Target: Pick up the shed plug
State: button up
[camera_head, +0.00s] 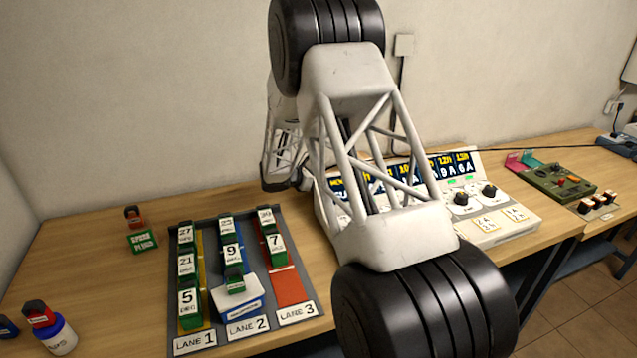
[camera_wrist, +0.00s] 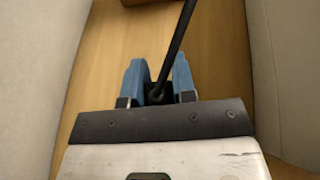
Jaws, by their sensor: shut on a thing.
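My gripper (camera_wrist: 158,82) shows in the wrist view, its two blue fingers shut on a dark plug. The shed plug (camera_wrist: 156,95) sits low between the fingers, mostly hidden by them and by the gripper's dark front plate. A black cable (camera_wrist: 179,36) rises from it toward the top of the picture. Wooden surface shows behind and around the fingers. In the head view my own arm blocks the middle, and the gripper and plug are not visible there. I cannot tell whether the plug touches anything.
In the head view, a lane rack (camera_head: 172,290) with numbered green-topped blocks stands on the bench, left of my arm. A white console (camera_head: 510,222) with knobs is behind and right of my arm. A green unit (camera_head: 562,184) and a blue-grey outlet box (camera_head: 618,145) lie further right.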

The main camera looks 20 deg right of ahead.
notch_tip(320, 180, up, 9)
jog(key=shift+r, duration=0.2)
dwell(0.3)
jog(key=shift+d, duration=0.1)
dwell(0.7)
